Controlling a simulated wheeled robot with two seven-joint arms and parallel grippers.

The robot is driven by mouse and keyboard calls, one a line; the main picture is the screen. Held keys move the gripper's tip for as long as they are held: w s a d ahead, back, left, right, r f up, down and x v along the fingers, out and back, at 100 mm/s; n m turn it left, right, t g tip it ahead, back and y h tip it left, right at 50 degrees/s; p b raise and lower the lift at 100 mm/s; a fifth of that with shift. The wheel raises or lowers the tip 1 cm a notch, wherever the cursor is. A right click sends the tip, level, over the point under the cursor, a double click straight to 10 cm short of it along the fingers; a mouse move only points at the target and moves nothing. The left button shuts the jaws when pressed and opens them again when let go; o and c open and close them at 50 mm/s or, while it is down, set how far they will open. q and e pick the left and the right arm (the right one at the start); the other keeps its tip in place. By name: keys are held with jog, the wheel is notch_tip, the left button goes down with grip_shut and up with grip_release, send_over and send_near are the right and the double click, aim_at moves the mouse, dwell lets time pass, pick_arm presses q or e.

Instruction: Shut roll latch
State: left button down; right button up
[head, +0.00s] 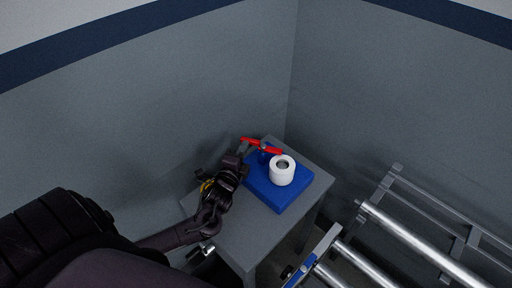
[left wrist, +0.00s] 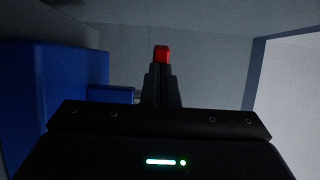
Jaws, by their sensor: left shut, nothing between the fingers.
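My left gripper (head: 243,150) is shut and empty at the left end of the red lever. In the left wrist view, the red lever's end (left wrist: 162,53) shows just past the shut fingertips; I cannot tell if they touch. The blue base (left wrist: 45,95) fills the left there. My right gripper is not in view.
The grey table (head: 236,229) stands in a corner, with grey walls (head: 200,90) close behind and to the right. A rack of metal rollers (head: 425,240) is at the lower right. The table's front part is bare.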

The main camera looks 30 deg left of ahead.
pick_arm(q)
jog(key=m+h, duration=0.1)
jog(key=a+h, duration=0.1)
jog(key=shift+w+m+h, duration=0.35)
jog(key=shift+m+h, duration=0.05)
jog(key=m+h, duration=0.1)
jog(key=w+m+h, duration=0.1)
jog(key=h, duration=0.1)
jog(key=shift+a+b, duration=0.3)
jog(key=shift+b, duration=0.05)
jog(key=shift+w+f, duration=0.1)
jog(key=shift+w, duration=0.1)
jog(key=shift+w+a, duration=0.1)
jog(key=shift+w, duration=0.05)
jog(key=shift+a, duration=0.1)
